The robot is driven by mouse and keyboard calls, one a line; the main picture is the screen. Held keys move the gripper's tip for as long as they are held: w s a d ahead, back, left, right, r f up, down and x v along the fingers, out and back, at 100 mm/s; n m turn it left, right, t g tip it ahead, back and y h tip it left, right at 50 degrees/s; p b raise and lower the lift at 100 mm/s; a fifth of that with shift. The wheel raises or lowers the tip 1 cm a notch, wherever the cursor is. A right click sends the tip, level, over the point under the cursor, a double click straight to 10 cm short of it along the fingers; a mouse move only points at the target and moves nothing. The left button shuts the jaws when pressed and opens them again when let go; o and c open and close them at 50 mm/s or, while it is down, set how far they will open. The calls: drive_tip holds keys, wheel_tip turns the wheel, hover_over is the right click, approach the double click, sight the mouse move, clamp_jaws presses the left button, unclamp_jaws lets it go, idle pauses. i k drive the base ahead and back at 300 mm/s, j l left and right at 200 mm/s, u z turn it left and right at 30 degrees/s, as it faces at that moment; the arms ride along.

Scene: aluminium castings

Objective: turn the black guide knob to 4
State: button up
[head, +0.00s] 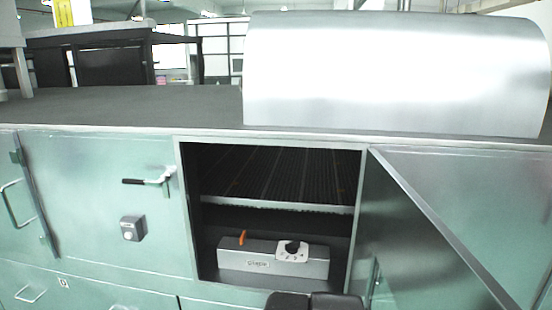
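The black guide knob (291,247) sits on a white dial plate at the right end of a grey metal box (240,261). The box stands inside the open lower cabinet compartment. The dial's numbers are too small to read, so I cannot tell the knob's setting.
An orange lever (242,237) stands up from the box left of the knob. A ribbed shelf (275,203) spans the compartment above. The open door (415,240) swings out at right. A closed door with a handle (150,180) is at left. A large metal cover (395,75) lies on top.

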sight(291, 247)
drive_tip(key=i+j+z, duration=0.35)
drive_tip(key=i+j, duration=0.55)
